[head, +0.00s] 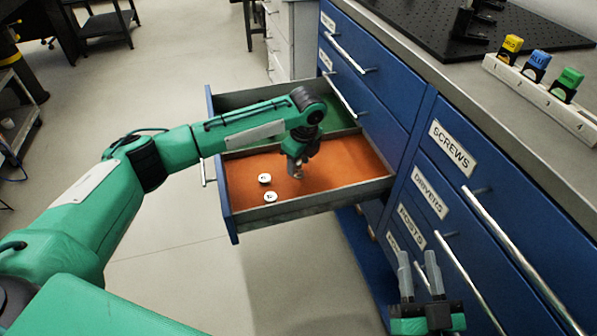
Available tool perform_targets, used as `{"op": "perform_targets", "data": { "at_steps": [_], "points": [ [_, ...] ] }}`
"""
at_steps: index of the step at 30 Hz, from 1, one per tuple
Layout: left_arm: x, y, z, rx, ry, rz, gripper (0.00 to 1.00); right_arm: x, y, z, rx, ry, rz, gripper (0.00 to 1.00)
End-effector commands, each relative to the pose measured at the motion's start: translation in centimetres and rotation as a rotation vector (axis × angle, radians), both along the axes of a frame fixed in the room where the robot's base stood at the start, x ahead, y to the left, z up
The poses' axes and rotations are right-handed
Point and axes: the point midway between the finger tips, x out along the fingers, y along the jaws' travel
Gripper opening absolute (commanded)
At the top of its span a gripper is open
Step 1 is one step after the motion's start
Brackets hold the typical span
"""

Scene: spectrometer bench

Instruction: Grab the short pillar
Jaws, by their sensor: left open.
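Two small round white-topped pieces with dark marks lie in the orange-lined open drawer (345,153), one further back (264,178) and one nearer the front (270,197). I cannot tell from this view whether either is the short pillar. My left gripper (297,174) points down into the same drawer, to the right of both pieces and apart from them. Its jaws are small here, and whatever is directly below or between them is hard to make out. My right gripper (419,268) is at the bottom right, its two grey fingers apart and empty, in front of the cabinet.
A second open drawer (270,97) with a green lining is behind the orange one. Metal drawer walls surround my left gripper. Blue cabinet fronts with long handles (520,258) stand to the right. The bench top holds a white rack (540,98) with coloured blocks.

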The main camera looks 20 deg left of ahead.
Motion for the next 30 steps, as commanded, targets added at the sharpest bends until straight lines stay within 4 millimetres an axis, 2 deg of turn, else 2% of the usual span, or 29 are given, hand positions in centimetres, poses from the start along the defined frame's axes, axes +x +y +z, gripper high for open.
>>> {"op": "perform_targets", "data": {
  "at_steps": [1, 6, 14, 17, 21, 30],
  "points": [
    [0.0, 0.1, -0.8, 0.0, 0.001, 0.0, 0.45, 0.1, -0.2, 0.6, 0.009, -0.04, -0.007, 0.36],
    [0.0, 0.2, -1.7, 0.0, 0.0, 0.0, 0.45, 0.1, -0.7, 2.3, 0.028, -0.123, -0.021, 0.36],
    [0.0, 0.2, -1.8, 0.0, 0.0, 0.0, 0.45, 0.1, -0.8, 2.6, 0.032, -0.137, -0.023, 0.36],
    [0.0, 0.2, -1.8, 0.0, 0.0, 0.0, 0.29, 0.1, -0.8, 2.6, 0.032, -0.136, -0.023, 0.36],
    [0.0, 0.2, -1.8, 0.0, 0.0, 0.0, 0.02, 0.1, -0.8, 2.6, 0.031, -0.135, -0.023, 0.36],
    [0.1, 0.2, -1.7, 0.0, -0.001, 0.0, 0.0, 0.1, -0.8, 2.5, 0.03, -0.132, -0.022, 0.36]
  ]
}}
